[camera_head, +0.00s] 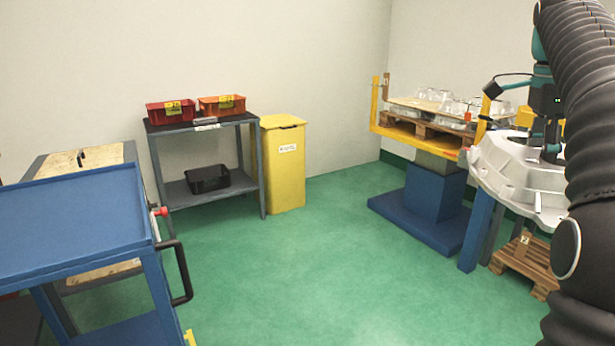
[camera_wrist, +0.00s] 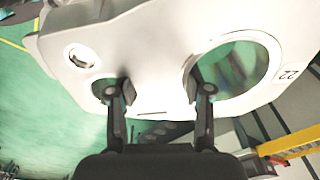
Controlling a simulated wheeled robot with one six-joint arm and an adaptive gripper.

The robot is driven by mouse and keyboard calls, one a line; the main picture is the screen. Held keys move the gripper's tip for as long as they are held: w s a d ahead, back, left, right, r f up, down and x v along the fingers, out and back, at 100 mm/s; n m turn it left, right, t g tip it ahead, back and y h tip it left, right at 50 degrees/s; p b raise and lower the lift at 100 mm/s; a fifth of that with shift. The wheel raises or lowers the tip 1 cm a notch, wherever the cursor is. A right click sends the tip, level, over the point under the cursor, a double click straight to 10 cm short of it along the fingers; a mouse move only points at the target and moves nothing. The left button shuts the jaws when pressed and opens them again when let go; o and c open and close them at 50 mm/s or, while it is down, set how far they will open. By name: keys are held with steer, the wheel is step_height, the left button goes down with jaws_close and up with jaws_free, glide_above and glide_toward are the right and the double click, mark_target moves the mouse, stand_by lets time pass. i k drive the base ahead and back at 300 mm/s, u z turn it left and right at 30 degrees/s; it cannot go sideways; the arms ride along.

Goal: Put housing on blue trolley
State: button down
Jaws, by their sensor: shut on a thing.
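The housing (camera_head: 515,168) is a large pale aluminium casting at the right of the head view. It fills the upper part of the wrist view (camera_wrist: 150,45), showing round openings and a label reading 22. My gripper (camera_wrist: 166,92) is shut on the housing, its two fingers on the wall between a small and a large opening. In the head view my arm partly hides the housing, and I cannot tell whether it touches the blue-legged stand below. The blue trolley (camera_head: 70,215) stands at the left, its visible top bare, with a black handle on its right side.
A grey shelf (camera_head: 200,126) holds red and orange bins, with a black bin below. A yellow bin (camera_head: 283,165) stands beside it. A yellow-framed lift (camera_head: 420,140) carries a pallet of castings. A wooden pallet (camera_head: 530,263) lies at right. The green floor (camera_head: 320,265) between is clear.

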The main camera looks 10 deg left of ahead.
mark_target(51, 221)
steer(key=z, duration=0.15)
steer(key=k, duration=0.45)
steer(key=z, duration=1.65)
steer(key=k, duration=0.55)
steer(key=u, duration=2.9)
